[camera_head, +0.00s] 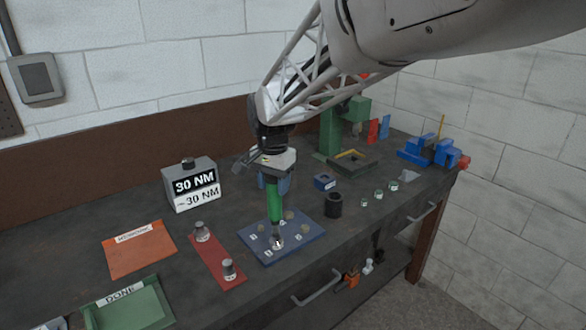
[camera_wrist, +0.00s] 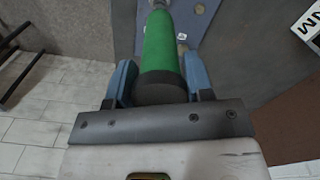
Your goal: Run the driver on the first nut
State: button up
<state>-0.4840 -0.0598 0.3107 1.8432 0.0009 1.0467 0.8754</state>
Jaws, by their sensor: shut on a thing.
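My gripper (camera_head: 275,172) is shut on a green driver (camera_head: 275,203), which stands nearly upright below it. The driver's metal socket end (camera_head: 278,241) is over the blue plate (camera_head: 304,246), at a stud or nut near the front marks; I cannot tell whether the socket is seated. Several round nuts or studs and small white number labels show on the plate. In the wrist view, the blue fingers (camera_wrist: 160,85) grip the green driver (camera_wrist: 160,45) by its dark end. The nut under the socket is hidden.
A grey box reading 30 NM (camera_head: 190,185) stands behind left. A red strip (camera_head: 214,258) holds two metal sockets. An orange plate (camera_head: 138,247) and green DONE tray (camera_head: 140,308) lie left. A black cup (camera_head: 333,205), small jars and a blue vise (camera_head: 428,150) are right.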

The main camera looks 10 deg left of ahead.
jog(key=shift+f, duration=0.45)
dwell(1.9)
jog(key=shift+r, duration=0.15)
jog(key=shift+r, duration=3.55)
